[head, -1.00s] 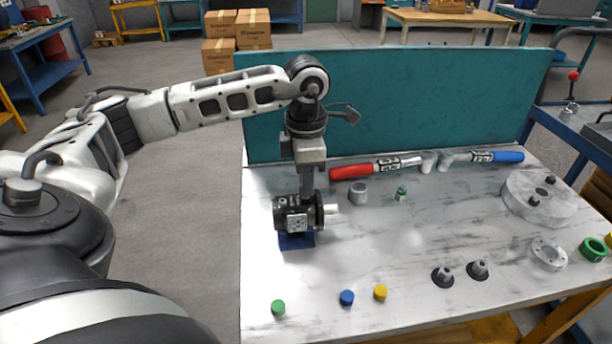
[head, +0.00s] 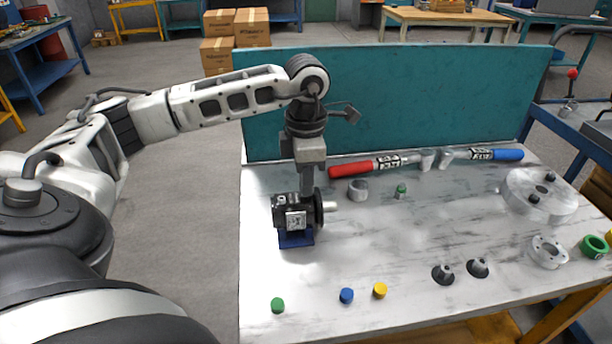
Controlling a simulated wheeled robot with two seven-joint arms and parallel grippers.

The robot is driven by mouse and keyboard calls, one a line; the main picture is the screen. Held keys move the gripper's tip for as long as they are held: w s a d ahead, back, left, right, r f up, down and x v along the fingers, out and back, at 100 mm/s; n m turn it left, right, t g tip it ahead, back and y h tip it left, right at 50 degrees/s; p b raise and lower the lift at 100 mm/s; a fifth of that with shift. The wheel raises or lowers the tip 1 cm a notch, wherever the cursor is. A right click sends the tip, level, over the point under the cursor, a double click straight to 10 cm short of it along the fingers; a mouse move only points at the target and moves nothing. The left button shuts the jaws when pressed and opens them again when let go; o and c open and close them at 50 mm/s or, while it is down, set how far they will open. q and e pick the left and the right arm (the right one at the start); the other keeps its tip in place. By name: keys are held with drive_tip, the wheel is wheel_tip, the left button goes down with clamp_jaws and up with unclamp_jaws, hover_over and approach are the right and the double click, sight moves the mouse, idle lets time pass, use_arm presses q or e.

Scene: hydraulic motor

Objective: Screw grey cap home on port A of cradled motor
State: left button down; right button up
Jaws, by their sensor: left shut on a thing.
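The black motor (head: 293,220) sits in its blue cradle (head: 296,239) at the left of the table, with its silver shaft (head: 329,206) pointing right. My left gripper (head: 306,190) points straight down, with its fingertips at the top of the motor. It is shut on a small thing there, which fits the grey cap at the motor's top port. The fingers and motor hide the cap and port, so I cannot tell how deep the cap sits. My right gripper is not in view.
Green (head: 278,305), blue (head: 346,296) and yellow (head: 380,290) caps stand near the front edge. A red-handled tool (head: 352,170) and a grey ring (head: 358,190) lie right of the motor. A teal panel (head: 430,100) closes the back.

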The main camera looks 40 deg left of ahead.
use_arm(q)
drive_tip(key=shift+f, duration=0.15)
drive_tip(key=shift+f+m, duration=0.1)
drive_tip(key=shift+m, duration=0.4)
drive_tip(key=shift+s+m+b, duration=0.1)
drive_tip(key=shift+m+b, duration=0.2)
drive_tip(key=shift+m, duration=0.1)
drive_tip(key=c, duration=1.5)
unclamp_jaws()
drive_tip(key=shift+r, duration=0.25)
